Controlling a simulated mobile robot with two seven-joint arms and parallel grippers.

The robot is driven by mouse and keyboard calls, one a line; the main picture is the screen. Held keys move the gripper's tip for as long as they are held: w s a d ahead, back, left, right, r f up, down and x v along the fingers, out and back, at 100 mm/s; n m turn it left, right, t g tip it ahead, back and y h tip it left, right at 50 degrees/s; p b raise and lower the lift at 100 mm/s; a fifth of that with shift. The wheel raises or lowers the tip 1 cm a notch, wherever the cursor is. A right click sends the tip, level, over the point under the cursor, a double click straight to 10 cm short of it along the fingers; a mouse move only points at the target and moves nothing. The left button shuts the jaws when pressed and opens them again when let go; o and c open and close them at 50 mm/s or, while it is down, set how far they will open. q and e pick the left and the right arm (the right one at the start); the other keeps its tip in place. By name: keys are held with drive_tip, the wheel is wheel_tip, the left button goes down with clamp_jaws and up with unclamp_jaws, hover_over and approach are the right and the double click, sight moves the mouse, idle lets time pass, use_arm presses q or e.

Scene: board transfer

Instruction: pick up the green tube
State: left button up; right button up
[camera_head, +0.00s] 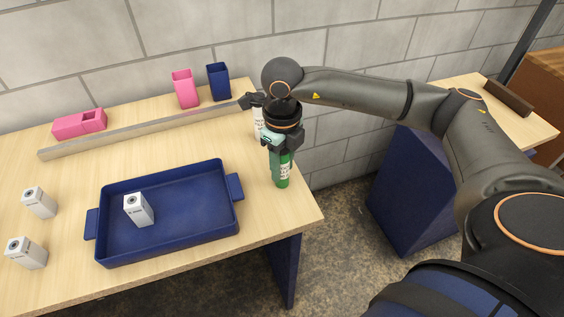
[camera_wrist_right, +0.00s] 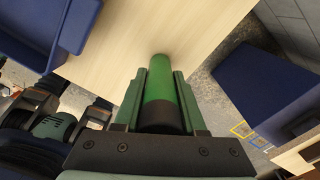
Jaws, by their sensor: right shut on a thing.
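The green tube (camera_head: 283,172) is upright near the right end of the table, with a white label and its lower part showing below my gripper. My right gripper (camera_head: 279,152) points down from above and is shut on the tube. In the right wrist view the green tube (camera_wrist_right: 160,85) sits between the two fingers (camera_wrist_right: 159,97), over the tabletop near its edge. I cannot tell whether its base touches the table. My left gripper does not show in the head view.
A blue tray (camera_head: 190,213) holds a white box (camera_head: 138,209). Two more white boxes (camera_head: 39,202) (camera_head: 26,252) stand left of it. A white container (camera_head: 257,124) is partly hidden behind my gripper.

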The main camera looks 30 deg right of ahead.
clamp_jaws()
